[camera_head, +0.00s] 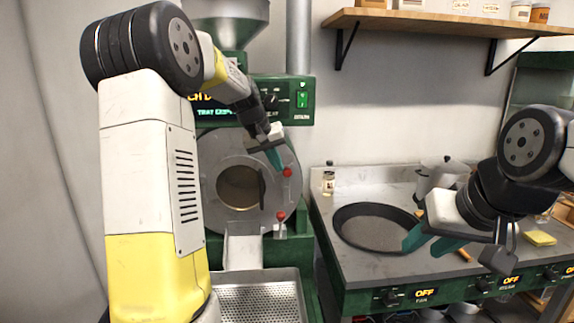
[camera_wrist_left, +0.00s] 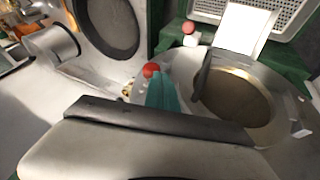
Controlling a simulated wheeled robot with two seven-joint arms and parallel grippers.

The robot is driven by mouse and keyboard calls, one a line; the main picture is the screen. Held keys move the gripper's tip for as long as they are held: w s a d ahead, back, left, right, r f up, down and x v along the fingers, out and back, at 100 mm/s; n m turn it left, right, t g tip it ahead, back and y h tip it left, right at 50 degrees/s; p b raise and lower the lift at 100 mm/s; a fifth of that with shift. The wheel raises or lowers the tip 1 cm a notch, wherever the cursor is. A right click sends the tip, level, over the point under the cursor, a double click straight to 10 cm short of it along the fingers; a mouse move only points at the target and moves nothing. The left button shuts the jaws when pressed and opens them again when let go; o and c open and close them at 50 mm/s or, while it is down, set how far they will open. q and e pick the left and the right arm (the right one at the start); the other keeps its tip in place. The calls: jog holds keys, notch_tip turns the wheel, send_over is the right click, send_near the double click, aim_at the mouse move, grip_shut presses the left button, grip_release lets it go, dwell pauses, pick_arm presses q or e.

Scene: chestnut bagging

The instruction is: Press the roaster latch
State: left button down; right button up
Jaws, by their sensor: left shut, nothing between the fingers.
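The green roaster (camera_head: 285,100) has a round grey drum door (camera_head: 216,170) with a round window. A red knob (camera_head: 287,172) is at the door's right edge; a lower red knob (camera_head: 281,215) sits by the chute. I cannot tell for certain which is the latch. My left gripper (camera_head: 276,162) is shut and empty, its teal tips right by the upper knob. In the left wrist view that knob (camera_wrist_left: 151,70) shows just beyond the gripper tips (camera_wrist_left: 160,92); contact is unclear. My right gripper (camera_head: 430,242) is open and empty over the counter.
A perforated cooling tray (camera_head: 258,302) lies below the metal chute (camera_head: 243,250). On the right counter are a dark round pan (camera_head: 370,226), a small bottle (camera_head: 328,182), a metal pot (camera_head: 440,177) and a yellow sponge (camera_head: 540,238). A wooden shelf (camera_head: 440,22) hangs above.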

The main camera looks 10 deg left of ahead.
pick_arm(q)
jog(key=shift+w+d+r, duration=0.1)
jog(key=shift+d, duration=0.2)
jog(key=shift+w+d+r+g+y, duration=0.1)
jog(key=shift+w+d+g+y, duration=0.05)
jog(key=shift+d+y, duration=0.4)
jog(key=shift+w+d+g+y, duration=0.1)
jog(key=shift+d+g+y, duration=0.05)
jog(key=shift+d+y, duration=0.35)
jog(key=w+d+f+m+g+y, duration=0.3)
jog(key=d+f+y, duration=0.4)
jog(key=d+y, duration=0.3)
jog(key=shift+f+y, duration=0.3)
jog(key=shift+y, duration=1.25)
jog(key=shift+d, duration=0.1)
